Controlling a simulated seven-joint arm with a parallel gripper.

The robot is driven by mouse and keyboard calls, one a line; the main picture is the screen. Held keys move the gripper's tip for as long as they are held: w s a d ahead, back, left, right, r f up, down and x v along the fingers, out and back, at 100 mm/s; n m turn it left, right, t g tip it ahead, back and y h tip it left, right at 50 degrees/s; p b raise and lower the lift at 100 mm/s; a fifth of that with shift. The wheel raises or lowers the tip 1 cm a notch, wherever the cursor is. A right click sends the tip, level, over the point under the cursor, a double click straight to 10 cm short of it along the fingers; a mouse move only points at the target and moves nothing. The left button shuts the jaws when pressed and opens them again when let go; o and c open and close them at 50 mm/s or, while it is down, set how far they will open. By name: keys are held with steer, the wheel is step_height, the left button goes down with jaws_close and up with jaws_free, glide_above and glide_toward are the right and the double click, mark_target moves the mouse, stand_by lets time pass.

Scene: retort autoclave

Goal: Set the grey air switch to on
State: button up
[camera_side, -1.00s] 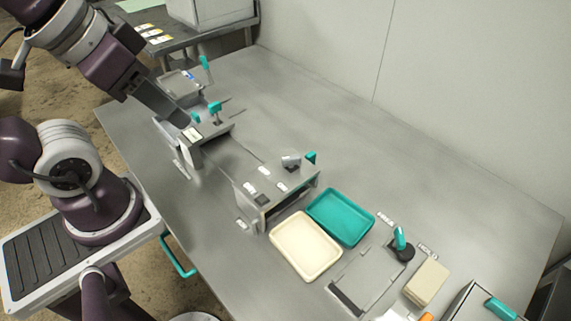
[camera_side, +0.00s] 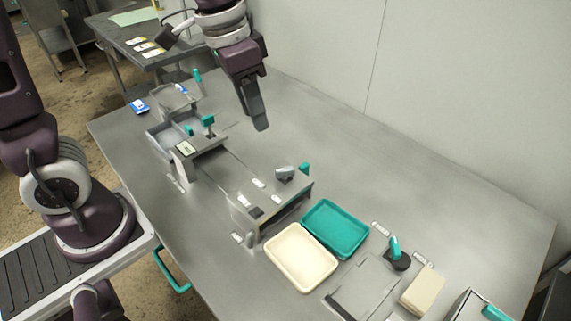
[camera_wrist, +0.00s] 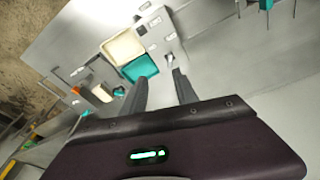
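A small grey switch (camera_side: 284,174), which I take to be the air switch, sits on top of the grey box (camera_side: 247,219) in the middle of the table. It seems to show in the wrist view (camera_wrist: 171,58), just beyond the right fingertip. Its on or off position is too small to read. My gripper (camera_side: 262,127) hangs above the table, behind the box and well apart from the switch. The wrist view shows my gripper (camera_wrist: 159,74) with its two fingers apart and nothing between them.
A teal lever (camera_side: 304,168) stands right beside the grey switch. A cream tray (camera_side: 300,258) and a teal tray (camera_side: 335,228) lie in front of the box. Another fixture with teal handles (camera_side: 208,120) stands to the left. The table along the back wall is clear.

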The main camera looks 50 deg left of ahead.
steer(key=m+g, duration=0.2)
glide_above(286, 169)
steer(key=shift+y, duration=0.4)
steer(key=f, duration=1)
steer(key=shift+s+f, duration=0.1)
steer(key=shift+s, duration=0.1)
steer(key=f, duration=0.8)
steer(key=shift+w, duration=0.2)
jaws_close()
